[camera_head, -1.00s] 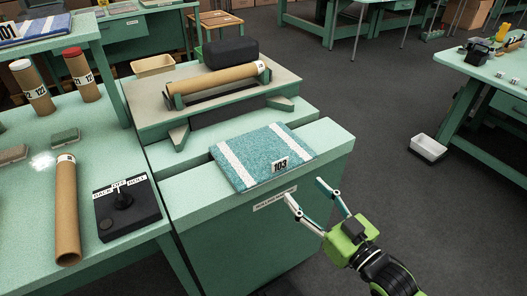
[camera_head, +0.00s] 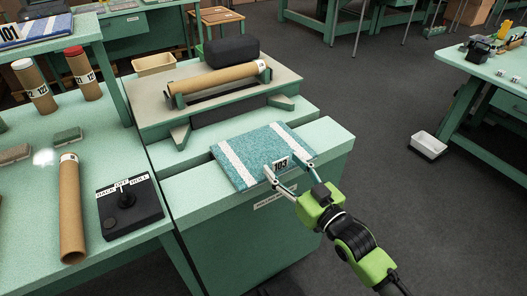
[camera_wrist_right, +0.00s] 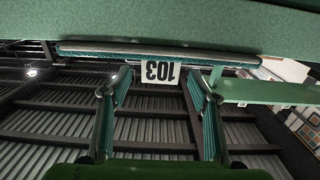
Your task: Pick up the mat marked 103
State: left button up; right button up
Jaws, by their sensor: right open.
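The mat marked 103 (camera_head: 250,148) is teal with two white stripes. It lies flat on the green rolling cabinet, and its label hangs at its front edge. My right gripper (camera_head: 290,168) is open at that front edge, with one fingertip on each side of the label. In the right wrist view the mat's edge (camera_wrist_right: 200,55) runs across the top, with the 103 label upside down. The open fingers of the right gripper (camera_wrist_right: 155,95) show below it, apart from each other. Whether a finger touches the mat I cannot tell. My left gripper is not in view.
A roller with a brown tube (camera_head: 215,78) stands behind the mat. A black control box (camera_head: 130,207) and a loose brown tube (camera_head: 71,215) are on the left table. A mat marked 101 (camera_head: 35,30) lies on the upper left shelf. Open floor is at right.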

jog(key=c, duration=1.3)
jog(key=shift+r, duration=0.15)
